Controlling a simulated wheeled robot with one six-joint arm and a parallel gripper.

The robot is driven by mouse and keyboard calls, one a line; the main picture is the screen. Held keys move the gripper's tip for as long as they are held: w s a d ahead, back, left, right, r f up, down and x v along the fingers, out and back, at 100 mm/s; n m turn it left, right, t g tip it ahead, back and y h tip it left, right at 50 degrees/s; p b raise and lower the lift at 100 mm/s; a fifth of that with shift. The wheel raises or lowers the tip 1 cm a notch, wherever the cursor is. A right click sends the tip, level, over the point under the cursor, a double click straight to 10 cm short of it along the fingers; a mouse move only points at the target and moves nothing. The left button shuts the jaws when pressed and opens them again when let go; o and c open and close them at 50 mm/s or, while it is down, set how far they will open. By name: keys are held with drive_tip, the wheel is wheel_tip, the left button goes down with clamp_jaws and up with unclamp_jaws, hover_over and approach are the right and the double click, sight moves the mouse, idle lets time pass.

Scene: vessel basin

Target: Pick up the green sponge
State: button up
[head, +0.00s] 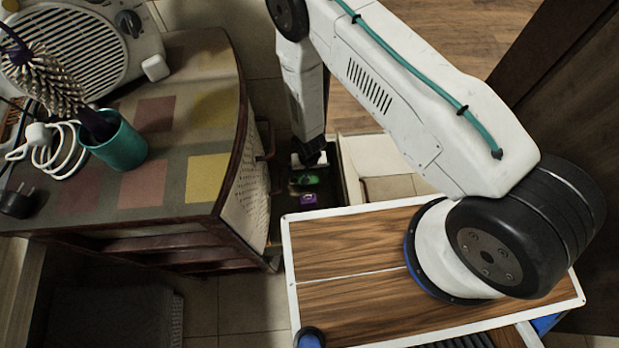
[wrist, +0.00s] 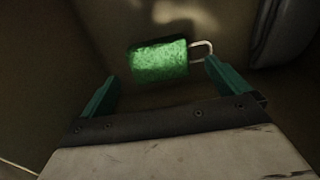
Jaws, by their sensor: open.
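The green sponge (wrist: 158,63) lies in the upper middle of the wrist view, a bright green, speckled block with a pale loop at its right end. It appears ahead of and between my gripper's two teal fingers (wrist: 161,70), which are spread apart with nothing held. The right fingertip is close to the loop; I cannot tell whether they touch. In the head view, my gripper (head: 309,160) points down into a dark, narrow space beside the cabinet. A green patch (head: 306,180), likely the sponge, shows just below it, partly in shadow.
A purple object (head: 308,199) lies near the green patch. The cabinet (head: 245,180) closely bounds the space on the left, and a pale box-like unit (head: 375,155) stands on the right. A teal cup (head: 122,148) with a brush stands on the cabinet top.

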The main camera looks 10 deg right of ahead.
sight(309, 175)
drive_tip(key=shift+w+d+f, duration=0.1)
drive_tip(key=shift+f, duration=1.45)
drive_tip(key=c, duration=1)
wheel_tip(309, 175, up, 10)
